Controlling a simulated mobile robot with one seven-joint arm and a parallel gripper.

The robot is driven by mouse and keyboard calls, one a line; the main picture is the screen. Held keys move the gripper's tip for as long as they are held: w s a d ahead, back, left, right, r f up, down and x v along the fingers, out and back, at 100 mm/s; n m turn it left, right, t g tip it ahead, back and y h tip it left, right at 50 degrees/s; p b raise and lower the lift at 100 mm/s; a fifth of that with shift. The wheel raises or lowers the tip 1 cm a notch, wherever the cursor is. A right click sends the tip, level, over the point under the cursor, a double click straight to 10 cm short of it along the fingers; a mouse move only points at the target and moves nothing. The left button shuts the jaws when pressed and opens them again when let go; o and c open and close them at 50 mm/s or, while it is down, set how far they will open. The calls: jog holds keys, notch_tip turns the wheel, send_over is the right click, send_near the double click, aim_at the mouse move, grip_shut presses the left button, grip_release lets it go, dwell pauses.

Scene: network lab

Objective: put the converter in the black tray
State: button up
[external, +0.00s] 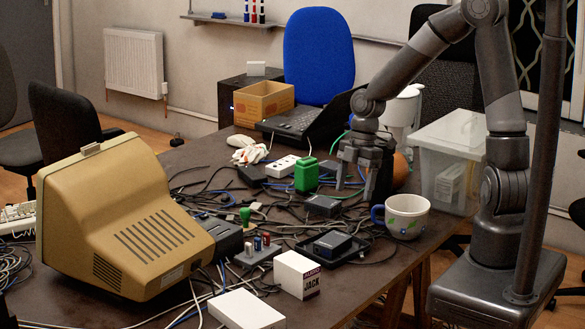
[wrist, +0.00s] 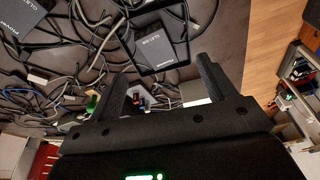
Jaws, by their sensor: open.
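The black tray (external: 359,251) lies flat on the table, left of the mug. A dark box-shaped converter (external: 331,243) sits inside it. In the wrist view, the tray and the converter (wrist: 162,46), with pale lettering on top, show beyond my fingers. A second, similar dark box (external: 323,205) lies among cables behind the tray; in the wrist view a matching box (wrist: 20,14) is at the upper left. I cannot tell the two boxes apart by type.
A mug (external: 404,216) stands right of the tray near the table edge. A white JACK box (external: 297,275), a knobbed device (external: 258,250) and a beige monitor (external: 120,220) are in front and left. A green object (external: 306,175) stands left of my gripper. Loose cables cover much of the table.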

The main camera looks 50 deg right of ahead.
jog(key=s+d+r+m+t+h, duration=0.1)
jog(key=s+d+r+m+t, duration=0.1)
jog(key=s+r+m, duration=0.6)
jog(key=s+d+r+m+t+h, duration=0.1)
jog(key=s+d+r+m+t, duration=0.1)
jog(key=s+r+m, duration=0.6)
notch_tip(320, 180, up, 4)
jog(key=shift+s+d+r+t+h, duration=0.15)
jog(key=shift+d+t+h, duration=0.2)
jog(key=shift+t, duration=0.45)
jog(key=shift+o, duration=0.4)
